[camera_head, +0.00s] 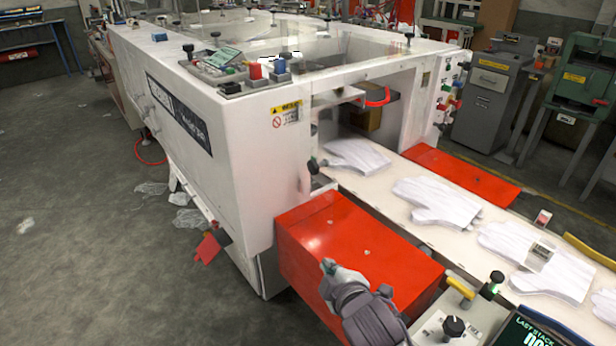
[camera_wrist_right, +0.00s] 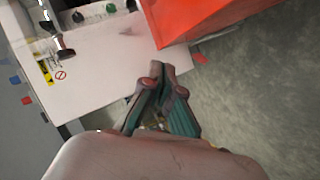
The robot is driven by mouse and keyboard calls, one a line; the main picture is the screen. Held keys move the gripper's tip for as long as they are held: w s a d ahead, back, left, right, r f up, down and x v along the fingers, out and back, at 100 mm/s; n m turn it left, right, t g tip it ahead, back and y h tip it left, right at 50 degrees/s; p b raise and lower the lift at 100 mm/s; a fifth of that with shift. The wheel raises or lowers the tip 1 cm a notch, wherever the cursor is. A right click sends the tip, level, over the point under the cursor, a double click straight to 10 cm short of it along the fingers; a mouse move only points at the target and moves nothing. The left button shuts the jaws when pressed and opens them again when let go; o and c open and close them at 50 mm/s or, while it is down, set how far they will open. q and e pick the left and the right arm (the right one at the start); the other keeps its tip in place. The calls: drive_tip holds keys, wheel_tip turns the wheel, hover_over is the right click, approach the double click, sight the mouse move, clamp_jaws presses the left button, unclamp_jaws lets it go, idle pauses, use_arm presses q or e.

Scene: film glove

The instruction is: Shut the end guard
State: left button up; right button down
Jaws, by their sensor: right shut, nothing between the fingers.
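The white glove machine (camera_head: 258,160) has an open end above the glove belt (camera_head: 400,205). A curved red handle (camera_head: 376,97) shows in the upper part of this opening. The end guard's panel is not clear to me, and I cannot tell its exact position. My right gripper (camera_head: 328,267) is shut and empty in front of the red box (camera_head: 330,240) below the opening, well below the red handle. In the right wrist view the shut fingers (camera_wrist_right: 164,75) point toward the white panel (camera_wrist_right: 105,62) and the red box (camera_wrist_right: 205,18). My left gripper is out of view.
White gloves (camera_head: 436,203) lie along the belt. A black knob (camera_head: 312,166) sits at the opening's lower left. A control box with a black knob (camera_head: 453,326) stands at the lower right. A second red box (camera_head: 465,178) is behind the belt.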

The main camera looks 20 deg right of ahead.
drive_tip(key=w+a+r+n+t+y, duration=0.1)
drive_tip(key=w+r+n+t, duration=0.25)
drive_tip(key=r, duration=0.25)
drive_tip(key=w+a+r+n+t, duration=0.2)
drive_tip(key=w+r+n, duration=0.15)
drive_tip(key=r, duration=0.25)
approach(309, 166)
drive_tip(key=w+a, duration=0.5)
drive_tip(key=shift+g, duration=0.25)
drive_tip(key=w+d+p, duration=0.1)
drive_tip(key=w+d, duration=0.1)
drive_tip(key=d, duration=0.1)
drive_tip(key=shift+d+r+p, duration=0.15)
drive_tip(key=shift+d+p, duration=0.1)
drive_tip(key=shift+p, duration=0.15)
drive_tip(key=shift+d+r, duration=0.1)
